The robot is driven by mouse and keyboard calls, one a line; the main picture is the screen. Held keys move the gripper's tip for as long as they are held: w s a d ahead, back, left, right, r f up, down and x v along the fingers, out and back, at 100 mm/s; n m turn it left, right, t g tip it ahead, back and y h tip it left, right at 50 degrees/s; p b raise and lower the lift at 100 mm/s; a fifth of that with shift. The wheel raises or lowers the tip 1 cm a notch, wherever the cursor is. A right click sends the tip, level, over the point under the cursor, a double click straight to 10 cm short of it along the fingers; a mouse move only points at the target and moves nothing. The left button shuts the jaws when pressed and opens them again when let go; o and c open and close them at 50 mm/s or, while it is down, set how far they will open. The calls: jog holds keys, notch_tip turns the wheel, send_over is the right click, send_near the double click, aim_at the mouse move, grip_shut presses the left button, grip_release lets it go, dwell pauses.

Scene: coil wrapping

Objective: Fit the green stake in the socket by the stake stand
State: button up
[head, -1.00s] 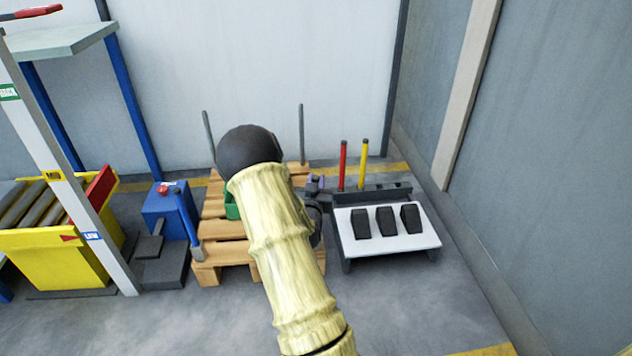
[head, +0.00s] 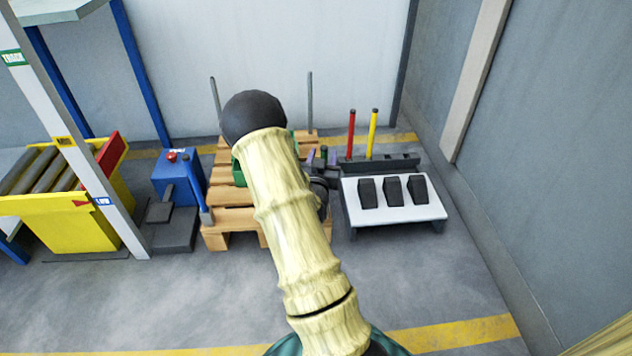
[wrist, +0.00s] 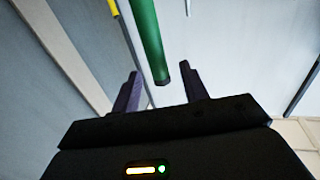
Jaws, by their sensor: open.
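The green stake (wrist: 149,40) shows in the wrist view as a long green rod with a dark end. That end lies between the two spread fingers of my gripper (wrist: 159,88), with a gap visible on each side. In the head view, my gripper (head: 318,158) is open at the left end of the stake stand (head: 395,163), mostly behind my arm. A small dark green tip of the stake (head: 324,150) shows beside its fingers. A red stake (head: 350,135) and a yellow stake (head: 372,135) stand upright at the stand. I cannot make out the socket.
A wooden pallet (head: 230,220) with two grey posts and a partly hidden green object is behind my arm. A low white-topped table (head: 400,213) with three black blocks stands in front of the stand. Walls close off the right and back. The front floor is clear.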

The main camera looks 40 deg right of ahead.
jog(key=p+v, duration=0.8)
jog(key=v, duration=0.7)
jog(key=shift+d, duration=0.1)
jog(key=shift+r, duration=0.1)
dwell(0.4)
